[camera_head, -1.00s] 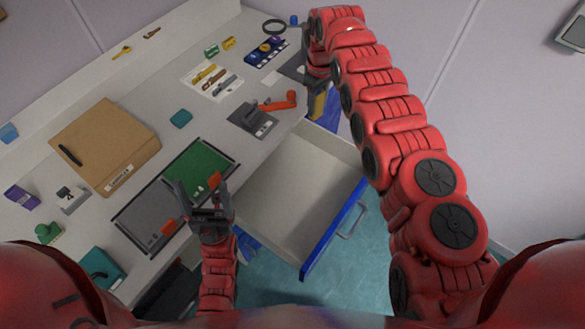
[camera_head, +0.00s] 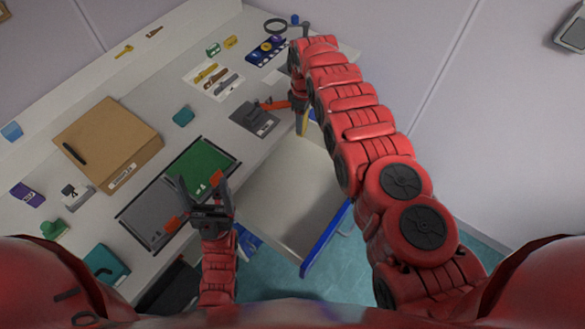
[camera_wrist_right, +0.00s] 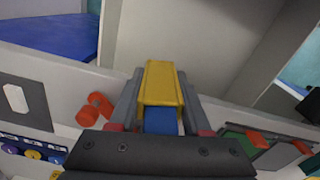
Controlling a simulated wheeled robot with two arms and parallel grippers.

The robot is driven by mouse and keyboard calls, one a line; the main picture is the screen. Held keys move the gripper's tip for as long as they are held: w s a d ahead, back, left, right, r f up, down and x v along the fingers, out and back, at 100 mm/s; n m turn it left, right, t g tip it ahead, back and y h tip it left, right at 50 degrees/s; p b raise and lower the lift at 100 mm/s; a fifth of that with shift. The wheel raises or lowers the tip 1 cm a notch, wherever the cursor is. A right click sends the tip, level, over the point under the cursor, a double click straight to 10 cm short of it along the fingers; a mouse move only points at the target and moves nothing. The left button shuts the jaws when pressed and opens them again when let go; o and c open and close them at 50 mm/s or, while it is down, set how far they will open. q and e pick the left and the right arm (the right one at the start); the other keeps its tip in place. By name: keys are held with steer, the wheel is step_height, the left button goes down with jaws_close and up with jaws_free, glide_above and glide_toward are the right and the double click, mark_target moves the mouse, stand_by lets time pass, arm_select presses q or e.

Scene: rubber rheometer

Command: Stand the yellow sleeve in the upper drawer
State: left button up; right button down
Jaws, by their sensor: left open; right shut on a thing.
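The yellow sleeve (camera_wrist_right: 161,84) is between the fingers of my right gripper (camera_wrist_right: 158,105) in the right wrist view, with a blue part at its near end. In the head view my right gripper (camera_head: 301,112) is at the bench edge, by the far end of the open drawer (camera_head: 283,195); the arm hides part of the drawer, and the sleeve is mostly hidden. The drawer's visible floor is bare, and its front (camera_head: 326,240) is blue. My left gripper (camera_head: 204,195) is open and empty above the bench, near the green mat.
A grey device with an orange handle (camera_head: 255,117) stands on the bench beside the drawer's far end. A brown box (camera_head: 108,145), a green mat (camera_head: 205,165) in a dark frame and a tool card (camera_head: 214,80) lie on the bench. Open floor shows right of the drawer.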

steer(key=shift+s+a+f+n, duration=0.2)
steer(key=shift+a+f+n, duration=0.15)
steer(key=shift+f+n, duration=0.25)
steer(key=shift+s+a+f, duration=0.15)
steer(key=shift+s+f, duration=0.1)
steer(key=shift+f, duration=0.2)
steer(key=s+a+f+n+p, duration=0.2)
steer(key=s+f+n+p, duration=0.1)
steer(key=s+f+n, duration=0.4)
steer(key=shift+s+f+n, duration=0.4)
steer(key=shift+f+n, duration=1.1)
steer(key=shift+f, duration=0.8)
steer(key=shift+d+p, duration=0.1)
steer(key=shift+p, duration=0.25)
step_height(320, 180, down, 7)
steer(key=b, duration=0.5)
steer(key=shift+r+b, duration=0.1)
steer(key=shift+b, duration=0.25)
steer(key=shift+f+b, duration=0.6)
steer(key=shift+f, duration=0.05)
